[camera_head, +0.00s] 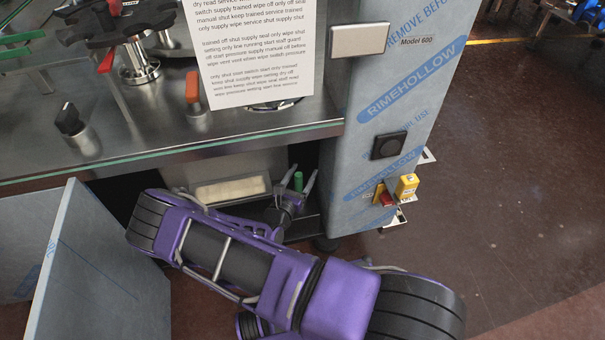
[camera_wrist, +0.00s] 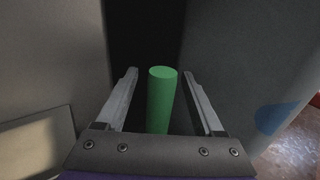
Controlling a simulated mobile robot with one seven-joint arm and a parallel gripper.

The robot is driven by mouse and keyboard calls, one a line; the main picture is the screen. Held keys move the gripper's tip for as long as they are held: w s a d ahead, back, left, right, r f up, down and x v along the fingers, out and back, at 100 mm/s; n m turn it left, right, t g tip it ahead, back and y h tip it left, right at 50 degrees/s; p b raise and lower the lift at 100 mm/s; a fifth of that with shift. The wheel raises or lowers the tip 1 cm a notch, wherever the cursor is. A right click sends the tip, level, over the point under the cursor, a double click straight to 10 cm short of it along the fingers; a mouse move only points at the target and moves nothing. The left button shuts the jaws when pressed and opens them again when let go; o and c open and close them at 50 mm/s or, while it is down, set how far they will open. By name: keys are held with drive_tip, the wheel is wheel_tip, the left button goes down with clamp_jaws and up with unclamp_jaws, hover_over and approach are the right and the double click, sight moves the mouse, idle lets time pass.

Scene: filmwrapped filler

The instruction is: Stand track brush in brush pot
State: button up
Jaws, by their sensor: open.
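A green cylinder (camera_head: 298,181), which looks like the handle of the track brush, shows in the opening under the machine's worktop. In the wrist view the green cylinder (camera_wrist: 161,100) stands roughly upright between my fingers, with a visible gap on each side. Its lower end is hidden behind the gripper body, and no bristles show. My gripper (camera_head: 301,174) is open around it, and its two fingers also show in the wrist view (camera_wrist: 160,74). I cannot make out a brush pot in either view.
The glass-edged worktop (camera_head: 160,152) overhangs the opening. A film-wrapped cabinet (camera_head: 385,100) closes the right side, with a yellow and red switch (camera_head: 405,187) low on it. A film-wrapped panel (camera_head: 105,270) stands at left.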

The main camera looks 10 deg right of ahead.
drive_tip(key=v, duration=1.7)
drive_tip(key=shift+s+p, duration=0.25)
drive_tip(key=shift+p, duration=0.2)
